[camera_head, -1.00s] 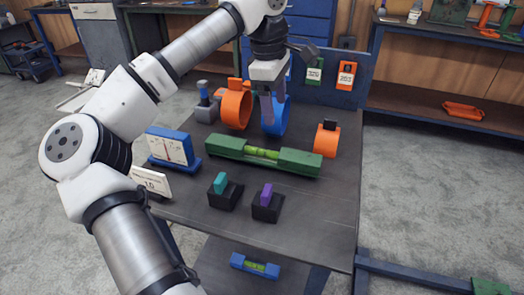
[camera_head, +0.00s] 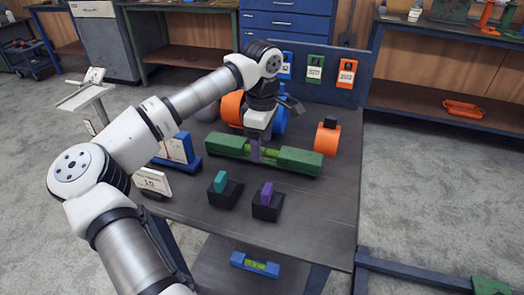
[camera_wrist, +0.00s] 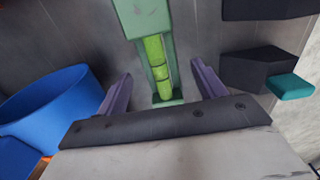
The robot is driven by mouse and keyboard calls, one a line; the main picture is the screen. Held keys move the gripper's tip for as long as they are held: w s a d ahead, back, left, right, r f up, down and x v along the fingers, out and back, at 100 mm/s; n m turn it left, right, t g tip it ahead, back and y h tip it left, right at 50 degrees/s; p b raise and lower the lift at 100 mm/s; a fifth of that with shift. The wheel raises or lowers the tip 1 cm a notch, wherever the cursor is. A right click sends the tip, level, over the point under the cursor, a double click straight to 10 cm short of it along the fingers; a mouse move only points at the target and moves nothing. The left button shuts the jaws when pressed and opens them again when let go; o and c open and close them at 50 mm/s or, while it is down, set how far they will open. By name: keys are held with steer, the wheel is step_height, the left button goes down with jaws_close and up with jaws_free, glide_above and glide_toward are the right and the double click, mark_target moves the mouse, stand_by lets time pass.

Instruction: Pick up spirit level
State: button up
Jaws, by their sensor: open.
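A long green spirit level (camera_head: 300,160) with a yellow-green vial in its middle lies flat across the worktable. My gripper (camera_head: 257,152) is over the middle of this level, pointing down, and hides part of the vial. In the wrist view my gripper (camera_wrist: 160,85) is open, with one purple finger on each side of the level (camera_wrist: 148,18) and visible gaps to both. Whether the fingertips reach below its top cannot be told. A smaller blue spirit level (camera_head: 255,265) with a green vial lies on the lower shelf.
Two black blocks with a teal (camera_head: 220,181) and a purple (camera_head: 267,193) piece stand in front of the level. An orange ring (camera_head: 327,140) stands behind its right end. A blue ring (camera_wrist: 50,105) and another orange ring (camera_head: 231,108) stand behind. Displays (camera_head: 153,181) stand left.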

step_height(320, 180, down, 2)
steer(key=shift+f, duration=0.25)
steer(key=shift+r, duration=0.1)
steer(key=c, duration=1.4)
